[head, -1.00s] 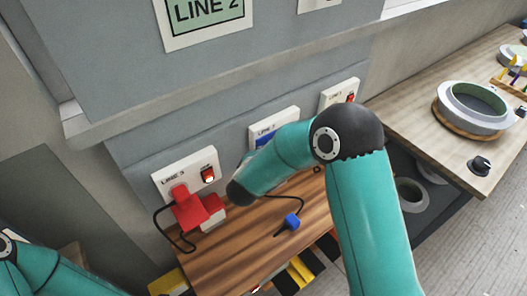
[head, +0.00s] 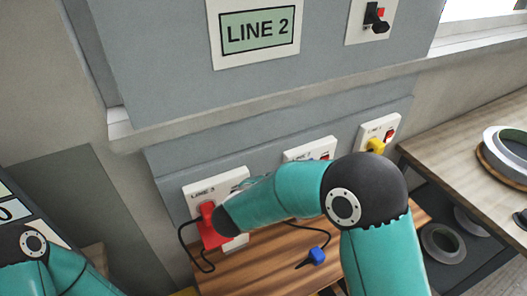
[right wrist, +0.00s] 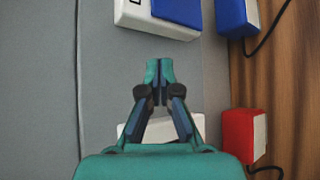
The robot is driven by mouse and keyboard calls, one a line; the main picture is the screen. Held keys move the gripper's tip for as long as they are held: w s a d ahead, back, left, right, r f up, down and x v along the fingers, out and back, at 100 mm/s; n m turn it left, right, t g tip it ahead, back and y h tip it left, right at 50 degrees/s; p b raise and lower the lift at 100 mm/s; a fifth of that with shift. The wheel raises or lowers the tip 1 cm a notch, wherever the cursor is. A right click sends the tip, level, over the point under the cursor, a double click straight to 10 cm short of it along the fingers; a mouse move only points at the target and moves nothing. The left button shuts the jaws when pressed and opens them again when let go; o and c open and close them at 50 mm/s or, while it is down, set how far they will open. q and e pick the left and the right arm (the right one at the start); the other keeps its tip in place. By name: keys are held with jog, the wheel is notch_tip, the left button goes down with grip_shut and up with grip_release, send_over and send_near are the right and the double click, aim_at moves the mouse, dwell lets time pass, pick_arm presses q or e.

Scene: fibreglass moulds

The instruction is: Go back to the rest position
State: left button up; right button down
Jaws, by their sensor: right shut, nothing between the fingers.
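My right arm comes in from the lower right in the head view. Its forearm points left across the middle socket panel and towards the LINE 3 panel (head: 212,188); its gripper is hidden there. In the right wrist view my right gripper (right wrist: 159,72) has its fingertips together with nothing between them, in front of the grey wall. A red plug (head: 207,228) is at the LINE 3 panel, partly covered by my arm; a red block also shows at the right of the right wrist view (right wrist: 238,135). Only links of my left arm show at the lower left; its gripper is out of view.
A yellow plug (head: 376,146) sits at the right panel. A loose blue connector (head: 317,255) on a black cable lies over the wooden bench (head: 250,272). A LINE 2 sign (head: 254,30) hangs above. A second table (head: 450,150) with ring moulds stands at right.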

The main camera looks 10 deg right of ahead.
jog(key=s+d+f+g, duration=0.3)
jog(key=s+d+f, duration=0.1)
jog(key=d+f, duration=0.95)
jog(key=s+a+f+m+y, duration=0.1)
jog(key=s+f+m+y, duration=0.1)
jog(key=s+f, duration=0.2)
jog(key=s+a+f+m+g+y, duration=0.1)
jog(key=s+a+f+m+y, duration=0.1)
jog(key=s+f, duration=0.2)
jog(key=s+a+f+m+g+y, duration=0.1)
jog(key=s+a+f+m+y, duration=0.1)
jog(key=s+f, duration=0.2)
jog(key=shift+a+f+m+y, duration=0.15)
jog(key=shift+f+m+y, duration=0.15)
jog(key=shift+f+y, duration=0.15)
jog(key=s+a+m+g+y, duration=0.4)
jog(key=s+a+m, duration=0.4)
jog(key=s+m, duration=0.3)
jog(key=shift+s+a+f+m+g, duration=0.25)
jog(key=shift+s+f+m+g, duration=0.2)
jog(key=shift+s, duration=0.3)
jog(key=shift+y, duration=0.25)
